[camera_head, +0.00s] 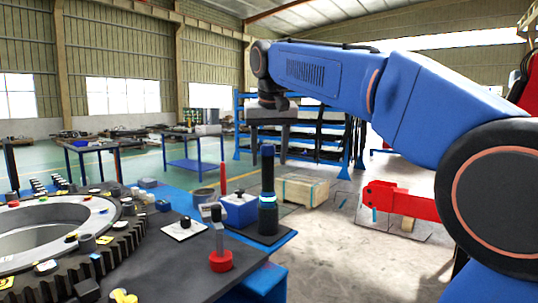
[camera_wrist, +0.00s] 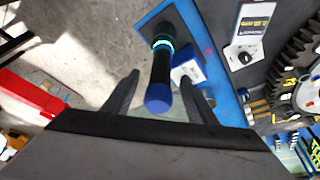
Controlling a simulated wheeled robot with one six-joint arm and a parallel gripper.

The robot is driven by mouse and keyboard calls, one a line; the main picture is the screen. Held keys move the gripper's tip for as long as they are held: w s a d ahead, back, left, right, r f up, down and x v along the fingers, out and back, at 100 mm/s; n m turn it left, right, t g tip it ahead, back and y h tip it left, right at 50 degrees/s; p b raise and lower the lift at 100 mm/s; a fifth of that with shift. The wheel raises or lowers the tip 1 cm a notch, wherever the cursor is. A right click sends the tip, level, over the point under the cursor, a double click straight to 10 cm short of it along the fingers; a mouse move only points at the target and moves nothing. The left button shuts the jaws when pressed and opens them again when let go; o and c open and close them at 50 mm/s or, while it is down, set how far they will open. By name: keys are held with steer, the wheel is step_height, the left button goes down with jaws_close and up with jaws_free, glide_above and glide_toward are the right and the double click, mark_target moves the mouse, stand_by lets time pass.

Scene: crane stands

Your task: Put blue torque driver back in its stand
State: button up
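A black cylindrical tool with a blue cap and a pale glowing ring, which looks like the blue torque driver (camera_head: 267,172), stands upright at the right end of the bench. Its lower part is a wider dark cylinder (camera_head: 268,220); I cannot tell whether that is a stand or the tool's own body. In the wrist view the driver (camera_wrist: 158,78) points its blue cap at the camera. My gripper (camera_wrist: 160,76) is open, with one finger on each side of the driver and gaps showing. In the head view my gripper (camera_head: 283,130) hangs above and behind the driver.
A blue-and-white box (camera_head: 238,209) stands close to the driver's left. A red-based post (camera_head: 220,258), a white plate with a black knob (camera_head: 183,228) and a large gear ring (camera_head: 110,255) are also on the bench. A wooden crate (camera_head: 303,189) sits on the floor behind.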

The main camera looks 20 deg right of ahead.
steer(key=shift+r, duration=0.1)
stand_by(0.3)
steer(key=shift+v, duration=2.4)
steer(key=d+v, duration=0.1)
steer(key=v, duration=1.1)
steer(key=s+d+f, duration=0.2)
steer(key=s+f, duration=0.6)
steer(key=f, duration=0.9)
steer(key=s+d+f+n, duration=0.1)
steer(key=s+d+f, duration=0.2)
steer(key=s+f, duration=0.6)
steer(key=s+d+f, duration=0.2)
steer(key=s+f, duration=0.7)
steer(key=f, duration=1.5)
steer(key=shift+d+f+n+t+y, duration=0.15)
steer(key=shift+f+n+t+y, duration=0.15)
steer(key=shift+t+y, duration=0.1)
